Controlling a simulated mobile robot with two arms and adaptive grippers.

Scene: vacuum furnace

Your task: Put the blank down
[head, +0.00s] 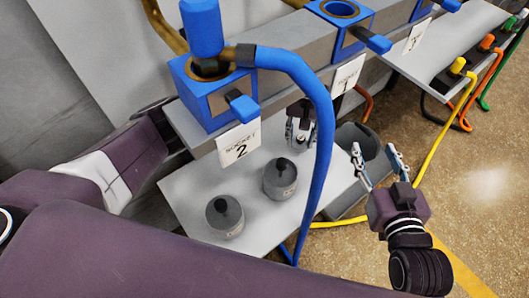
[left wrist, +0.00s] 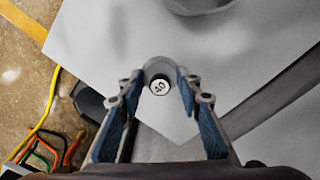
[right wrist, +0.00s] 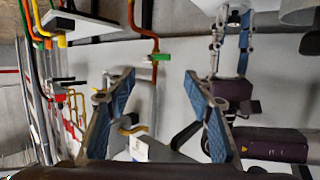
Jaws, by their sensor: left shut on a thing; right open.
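My left gripper (head: 300,132) is shut on a small grey blank (head: 299,143) near the back right of the grey shelf (head: 250,245).
A dark grey bin (head: 352,138) stands beside the shelf's right edge. A blue hose (head: 323,110) arches across in front of the left gripper. Blue socket 2 (head: 205,100) and socket 1 (head: 340,35) overhang the shelf. The floor at right is open, crossed by a yellow cable (head: 438,140).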

